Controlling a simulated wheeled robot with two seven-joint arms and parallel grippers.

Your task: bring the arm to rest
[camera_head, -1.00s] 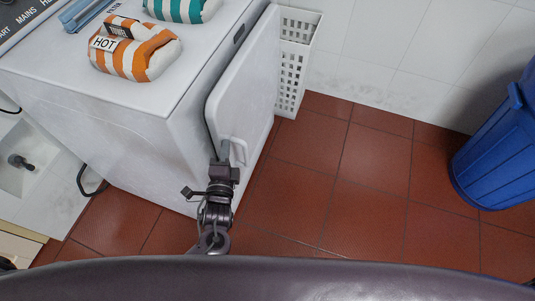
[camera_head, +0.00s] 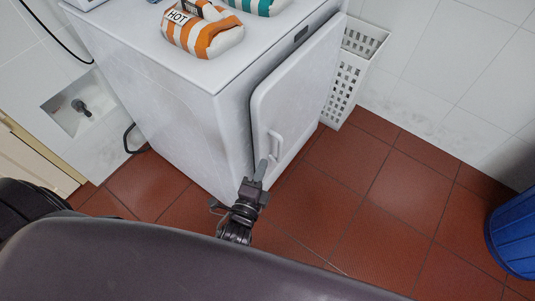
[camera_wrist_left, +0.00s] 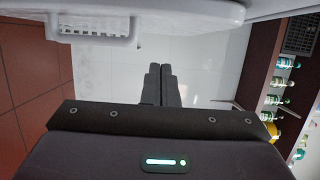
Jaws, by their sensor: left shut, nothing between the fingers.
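My left gripper (camera_head: 259,172) is in the lower middle of the head view, in front of the white machine's door (camera_head: 295,95). In the head view its tip overlaps the lower end of the door's handle (camera_head: 276,143). In the left wrist view the two dark fingers (camera_wrist_left: 161,85) are together with nothing between them. There the door's edge and handle (camera_wrist_left: 100,38) show at the top, apart from the fingers. The door stands slightly ajar from the machine's body (camera_head: 180,110). My right gripper is in neither view.
An orange-striped bag labelled HOT (camera_head: 203,32) and a teal-striped bag (camera_head: 260,5) lie on the machine. A white perforated basket (camera_head: 347,80) stands right of it, a blue bin (camera_head: 515,235) at the far right. Red floor tiles (camera_head: 370,200) between are clear. Bottles (camera_wrist_left: 283,85) stand on shelves at right.

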